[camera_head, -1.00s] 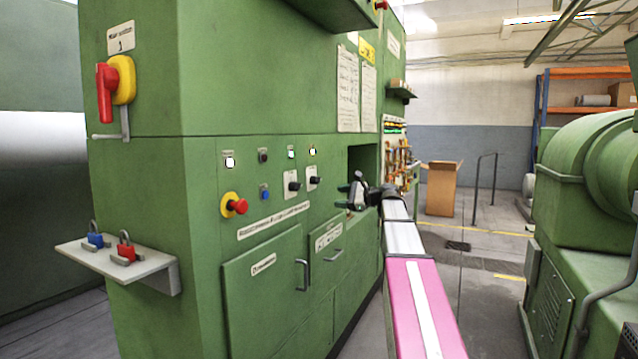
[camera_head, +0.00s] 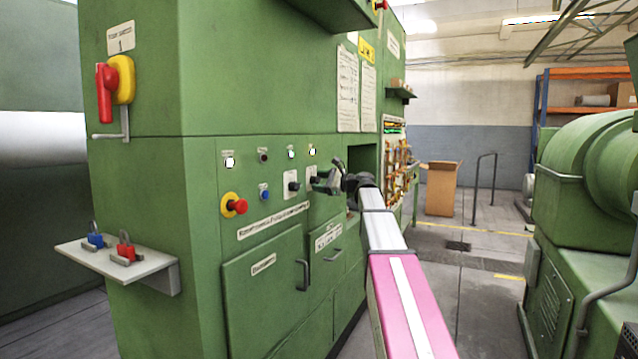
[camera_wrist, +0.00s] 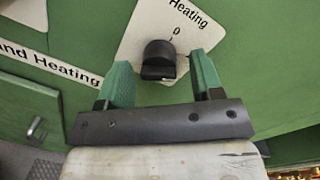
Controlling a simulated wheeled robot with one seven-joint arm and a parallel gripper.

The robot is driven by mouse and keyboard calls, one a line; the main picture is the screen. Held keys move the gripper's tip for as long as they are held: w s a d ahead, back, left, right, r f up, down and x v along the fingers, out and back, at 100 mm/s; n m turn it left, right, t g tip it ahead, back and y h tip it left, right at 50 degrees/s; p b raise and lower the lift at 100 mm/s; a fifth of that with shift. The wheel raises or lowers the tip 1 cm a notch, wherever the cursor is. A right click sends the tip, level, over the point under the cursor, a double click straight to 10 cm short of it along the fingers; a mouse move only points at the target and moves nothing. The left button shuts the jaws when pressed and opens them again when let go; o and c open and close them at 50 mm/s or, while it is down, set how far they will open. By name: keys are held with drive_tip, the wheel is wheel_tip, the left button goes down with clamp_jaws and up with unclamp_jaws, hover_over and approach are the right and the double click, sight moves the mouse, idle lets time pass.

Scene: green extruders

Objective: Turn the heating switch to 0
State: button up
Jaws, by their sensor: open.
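The heating switch (camera_wrist: 158,58) is a black rotary knob on a white plate marked "Heating" and "0" in the wrist view. I cannot tell clearly which mark its pointer faces. My gripper (camera_wrist: 160,62) is open, with one green finger on each side of the knob. Gaps show between the fingers and the knob, and nothing is held. In the head view my gripper (camera_head: 324,181) is at the right-hand switch on the green cabinet front and hides most of that knob.
A similar black switch (camera_head: 292,185) sits just left of my gripper. A red emergency button (camera_head: 239,206) on a yellow base is further left. Cabinet door handles (camera_head: 303,275) stick out below. A shelf (camera_head: 160,276) with padlocks is at the left.

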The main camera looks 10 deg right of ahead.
drive_tip(key=shift+w+a, duration=0.15)
drive_tip(key=shift+a, duration=0.05)
drive_tip(key=c, duration=0.9)
drive_tip(key=shift+n, duration=0.3)
drive_tip(key=n, duration=0.5)
drive_tip(key=shift+r, duration=0.15)
drive_tip(key=n, duration=0.5)
drive_tip(key=shift+n+h, duration=0.4)
